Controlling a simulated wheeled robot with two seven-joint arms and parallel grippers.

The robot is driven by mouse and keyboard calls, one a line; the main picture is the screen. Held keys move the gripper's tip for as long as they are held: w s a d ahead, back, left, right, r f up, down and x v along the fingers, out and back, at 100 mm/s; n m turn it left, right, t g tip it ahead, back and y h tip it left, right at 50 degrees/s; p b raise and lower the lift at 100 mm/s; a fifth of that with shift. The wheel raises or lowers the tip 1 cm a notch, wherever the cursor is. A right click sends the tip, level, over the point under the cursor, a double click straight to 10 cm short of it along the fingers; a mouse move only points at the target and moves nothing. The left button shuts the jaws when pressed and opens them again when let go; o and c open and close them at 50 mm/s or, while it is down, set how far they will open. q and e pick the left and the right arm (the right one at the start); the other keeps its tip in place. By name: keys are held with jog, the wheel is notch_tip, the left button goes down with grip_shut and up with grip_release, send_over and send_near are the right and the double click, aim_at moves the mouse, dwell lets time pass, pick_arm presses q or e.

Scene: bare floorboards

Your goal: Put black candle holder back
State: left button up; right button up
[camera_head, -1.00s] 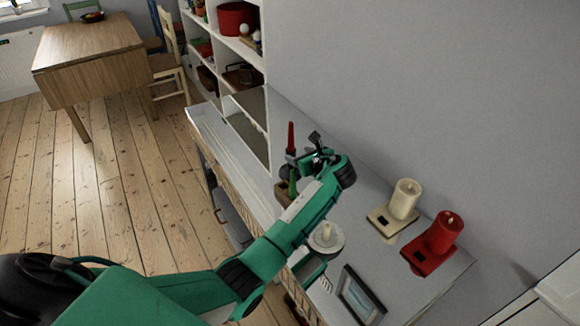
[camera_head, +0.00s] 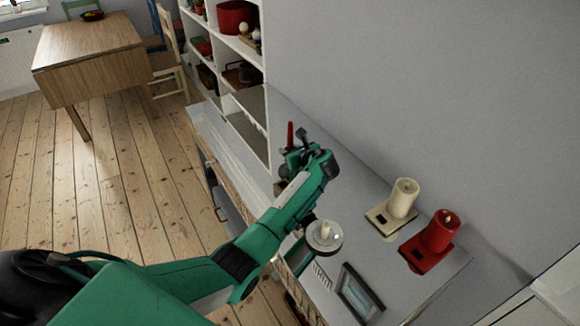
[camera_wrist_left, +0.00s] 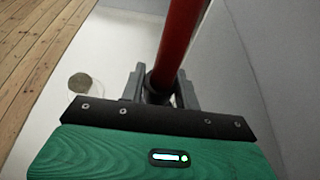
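A red taper candle (camera_head: 290,134) stands at the far part of the white sideboard, beside my left gripper (camera_head: 297,148). In the left wrist view the red candle (camera_wrist_left: 180,40) rises from a dark round candle holder (camera_wrist_left: 157,88), which sits between the fingers of my left gripper (camera_wrist_left: 163,86). The fingers look apart, with a gap on the right side of the holder. The holder's lower part is hidden by the gripper, and in the head view the arm covers most of it. My right gripper is not in view.
On the sideboard (camera_head: 328,284) are a white round candle dish (camera_head: 324,238), a cream candle (camera_head: 403,198), a red candle (camera_head: 438,232) and a picture frame (camera_head: 360,293). A white shelf unit (camera_head: 256,107) stands at the far end, the grey wall behind.

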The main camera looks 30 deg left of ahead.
pick_arm(q)
grip_shut()
jog(key=shift+r, duration=0.1)
jog(key=shift+r, duration=0.1)
